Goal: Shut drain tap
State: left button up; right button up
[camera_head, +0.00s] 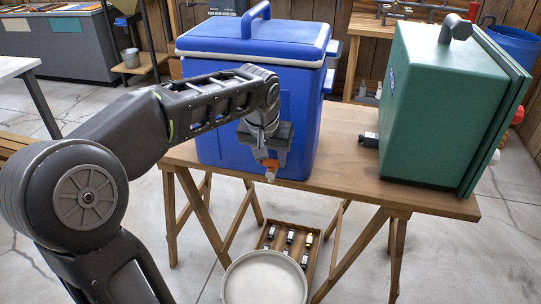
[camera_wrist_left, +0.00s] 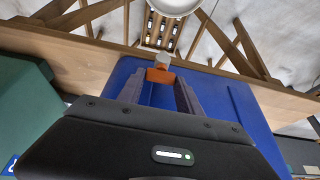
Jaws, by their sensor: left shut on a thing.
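The blue cooler (camera_head: 250,110) with a white-rimmed lid stands on the wooden trestle table. Its drain tap (camera_head: 270,164), orange with a pale spout, is low on the front face near the table's edge. My left gripper (camera_head: 268,155) reaches down in front of the cooler and is shut on the orange part of the tap. In the left wrist view the orange tap (camera_wrist_left: 160,75) sits between the two fingertips (camera_wrist_left: 160,88), with the pale spout beyond. The fingers partly hide the tap in the head view. My right gripper is not in view.
A green cooler (camera_head: 440,110) stands on the table at right, with a black tap (camera_head: 369,140). A round pale tub (camera_head: 265,283) is on the floor below the table, beside a wooden crate (camera_head: 318,262) holding several small items. The tabletop (camera_head: 345,150) between the coolers is clear.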

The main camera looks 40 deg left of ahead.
pick_arm(q)
jog(key=o, duration=1.4)
jog(key=shift+r, duration=0.1)
jog(key=p+v, duration=0.1)
jog(key=v, duration=0.6)
jog(key=shift+s+d+r, duration=0.1)
jog(key=shift+r, duration=0.25)
